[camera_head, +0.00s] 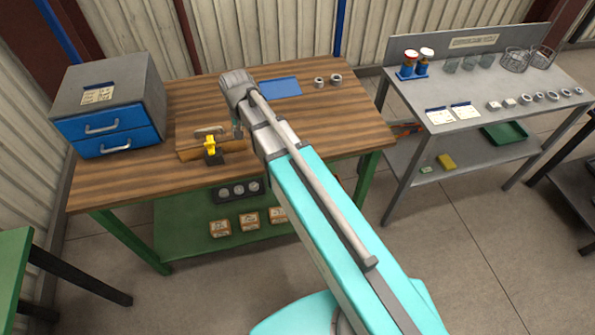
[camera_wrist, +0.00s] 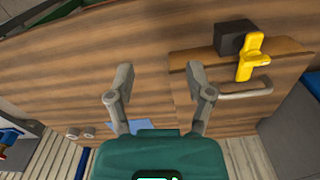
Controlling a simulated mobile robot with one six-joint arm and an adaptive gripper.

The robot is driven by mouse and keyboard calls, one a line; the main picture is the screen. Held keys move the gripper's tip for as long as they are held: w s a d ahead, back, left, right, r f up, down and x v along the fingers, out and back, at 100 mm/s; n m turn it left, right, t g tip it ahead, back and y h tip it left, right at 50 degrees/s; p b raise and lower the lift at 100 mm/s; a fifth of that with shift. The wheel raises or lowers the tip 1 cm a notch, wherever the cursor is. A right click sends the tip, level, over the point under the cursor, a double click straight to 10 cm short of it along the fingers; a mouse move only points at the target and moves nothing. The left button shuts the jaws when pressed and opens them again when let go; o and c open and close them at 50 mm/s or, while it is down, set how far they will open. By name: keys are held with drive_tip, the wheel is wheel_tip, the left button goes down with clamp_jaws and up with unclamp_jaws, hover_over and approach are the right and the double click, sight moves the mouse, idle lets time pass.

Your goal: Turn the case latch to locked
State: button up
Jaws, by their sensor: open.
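The case (camera_head: 185,154) is a low wooden box with a grey handle (camera_head: 208,131) on the left half of the wooden workbench. Its latch (camera_head: 210,147) is a yellow lever on a dark block at the front edge. In the wrist view the yellow latch (camera_wrist: 251,58) is at upper right, beside the dark block (camera_wrist: 232,37) and the case handle (camera_wrist: 246,92). My gripper (camera_wrist: 160,75) is open and empty above the bench, its fingers apart from the latch. In the head view my arm hides most of the gripper. I cannot read the latch's locked or unlocked state.
A grey cabinet with blue drawers (camera_head: 110,125) stands left of the case. A blue sheet (camera_head: 281,87) and two small metal rings (camera_head: 327,81) lie at the bench's back. A grey side table (camera_head: 470,95) holds jars and small parts. The bench's right half is mostly clear.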

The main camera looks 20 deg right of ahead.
drive_tip(key=s+d+f+n+b, duration=0.1)
drive_tip(key=s+d+f+b, duration=0.6)
drive_tip(key=s+d, duration=0.4)
drive_tip(key=shift+d+f+b, duration=0.4)
drive_tip(key=shift+d+f, duration=0.2)
drive_tip(key=shift+d, duration=0.65)
drive_tip(key=shift+s+d+n, duration=0.3)
drive_tip(key=shift+s+d, duration=0.2)
drive_tip(key=shift+s, duration=0.15)
idle(0.3)
